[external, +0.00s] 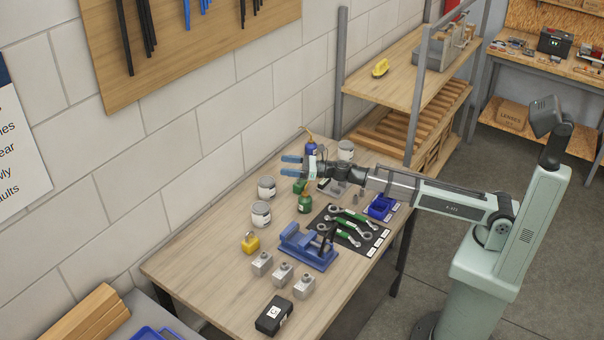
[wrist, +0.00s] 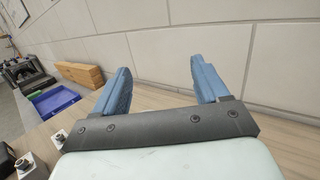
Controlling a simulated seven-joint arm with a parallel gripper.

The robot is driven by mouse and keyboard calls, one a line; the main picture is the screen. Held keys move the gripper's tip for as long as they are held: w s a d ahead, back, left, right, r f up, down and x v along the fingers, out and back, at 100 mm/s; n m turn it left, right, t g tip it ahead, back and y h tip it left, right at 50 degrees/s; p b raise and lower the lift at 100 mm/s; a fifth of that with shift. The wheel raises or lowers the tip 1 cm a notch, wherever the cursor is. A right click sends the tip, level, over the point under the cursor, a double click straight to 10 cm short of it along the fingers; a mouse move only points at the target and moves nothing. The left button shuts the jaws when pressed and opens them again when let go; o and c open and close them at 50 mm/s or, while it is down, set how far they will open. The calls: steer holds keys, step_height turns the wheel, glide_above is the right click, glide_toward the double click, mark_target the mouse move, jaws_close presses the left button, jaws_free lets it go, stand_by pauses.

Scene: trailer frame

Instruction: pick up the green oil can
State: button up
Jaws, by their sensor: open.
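In the external view, two small green containers stand close together on the workbench: a green one (external: 305,204) with a narrow top, and another green one (external: 299,187) just behind it. I cannot tell for sure which is the oil can. A blue can with a yellowish spout (external: 311,148) stands behind my gripper. My gripper (external: 284,165) is open, its blue fingers pointing left above the bench near the green containers. In the wrist view my gripper (wrist: 160,76) shows nothing between its fingers, only wall; no green container shows there.
The wooden workbench (external: 195,262) also holds grey tins (external: 261,214), a yellow padlock (external: 250,243), a blue vise (external: 308,247), wrenches on a black mat (external: 369,243) and metal blocks (external: 282,275). A white block wall runs behind. The bench's left part is clear.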

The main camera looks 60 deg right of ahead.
steer(key=d+n+g+y, duration=0.1)
steer(key=n+g+y, duration=0.5)
steer(key=n+g, duration=0.3)
steer(key=g, duration=0.4)
glide_above(306, 194)
steer(key=d, duration=0.4)
steer(key=f, duration=0.2)
steer(key=shift+w+a+f, duration=0.2)
steer(key=shift+a+f, duration=0.05)
steer(key=shift+f, duration=0.1)
steer(key=shift+s+d+f+y, duration=0.1)
steer(key=shift+f+y, duration=0.05)
steer(key=shift+f, duration=0.35)
steer(key=shift+s+f+y, duration=0.1)
steer(key=shift+f+y, duration=0.05)
steer(key=shift+f, duration=5.4)
steer(key=shift+w+a, duration=0.25)
steer(key=shift+a, duration=1)
steer(key=shift+w+a, duration=0.25)
steer(key=shift+a, duration=1)
jaws_close()
